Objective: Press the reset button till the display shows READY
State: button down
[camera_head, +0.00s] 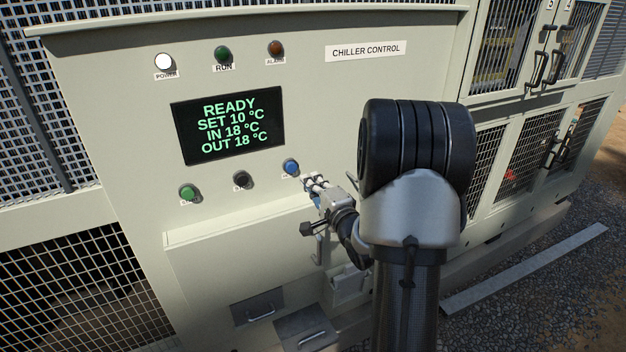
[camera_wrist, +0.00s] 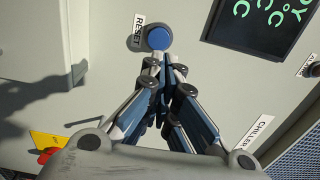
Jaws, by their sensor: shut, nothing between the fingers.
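The reset button is a round blue button (camera_head: 291,167) at the right end of the panel's lower row. In the wrist view the blue button (camera_wrist: 158,37) sits beside a RESET label (camera_wrist: 138,32). The display (camera_head: 228,125) reads READY, SET 10 °C, IN 18 °C, OUT 18 °C in green. My gripper (camera_head: 309,183) is shut and empty, its tips just below and right of the button. In the wrist view my gripper (camera_wrist: 164,60) points at the button, with the tips at its lower edge. I cannot tell whether they touch it.
A green button (camera_head: 188,192) and a black button (camera_head: 242,180) sit left of the blue one. A ledge (camera_head: 240,222) juts out below the buttons.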

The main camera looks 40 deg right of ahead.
jog(key=v, duration=0.6)
jog(key=shift+s+a+f, duration=0.2)
jog(key=shift+a, duration=0.05)
dwell(0.5)
